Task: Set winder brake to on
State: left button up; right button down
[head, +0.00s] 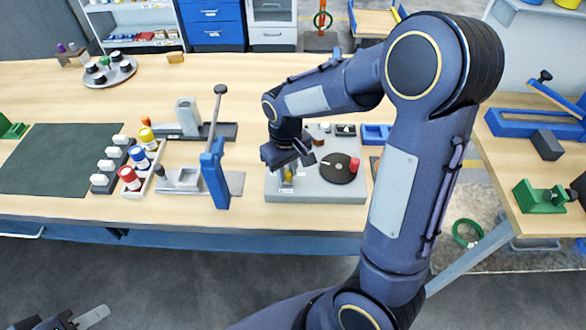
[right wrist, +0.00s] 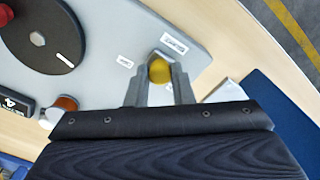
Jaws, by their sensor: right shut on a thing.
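The winder is a grey base plate (head: 315,193) with a black disc (head: 338,168) on it; it also shows in the right wrist view (right wrist: 125,30). A yellow knob (right wrist: 159,70) sits on the plate near its edge, beside small white labels too small to read. My right gripper (right wrist: 160,82) points down at the plate and is shut on this knob, with a finger on each side. In the head view the right gripper (head: 288,178) hides most of it. My left gripper (head: 78,320) is partly in view at the bottom left, away from the table.
A blue upright lever stand (head: 214,180) rises left of the winder. Several coloured bottles (head: 141,158) stand in a tray farther left, beside a dark mat (head: 58,158). A blue tray (head: 375,134) lies behind the disc on the right. The table's front edge is close to the winder.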

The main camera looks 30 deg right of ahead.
aim_at(279, 182)
jog(key=shift+w+a, duration=0.3)
jog(key=shift+a, duration=0.2)
jog(key=shift+w+a, duration=0.25)
jog(key=shift+a, duration=0.2)
jog(key=c, duration=1.3)
grip_release()
jog(key=shift+a, duration=0.1)
jog(key=shift+o, duration=0.2)
notch_tip(279, 182, up, 8)
jog(key=shift+f, duration=0.1)
